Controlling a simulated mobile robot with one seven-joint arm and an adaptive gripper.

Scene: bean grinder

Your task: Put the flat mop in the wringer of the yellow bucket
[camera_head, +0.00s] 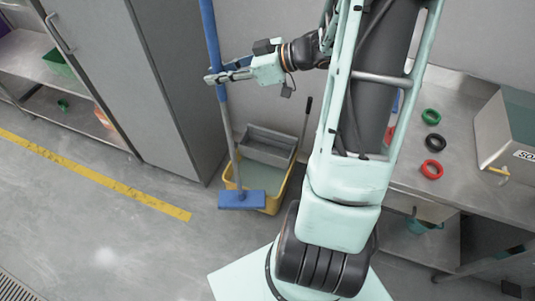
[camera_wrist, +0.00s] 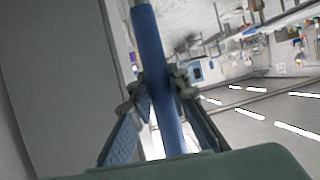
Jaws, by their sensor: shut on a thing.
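The flat mop (camera_head: 229,125) has a blue upper handle, a grey lower shaft and a flat blue head. My gripper (camera_head: 215,78) is shut on the blue part of its handle; in the wrist view the handle (camera_wrist: 160,80) runs between the two fingers (camera_wrist: 155,100). The mop hangs nearly upright. Its head (camera_head: 242,199) shows in front of the yellow bucket (camera_head: 271,205) and overlaps its front rim in the picture; I cannot tell whether they touch. The grey wringer (camera_head: 268,141) sits at the back of the bucket, behind and right of the mop shaft.
A tall grey cabinet (camera_head: 165,90) stands left of the bucket. A steel counter (camera_head: 470,150) with green, black and red rings and a soap box (camera_head: 512,130) is at right. A yellow floor line (camera_head: 95,175) crosses the open floor at left.

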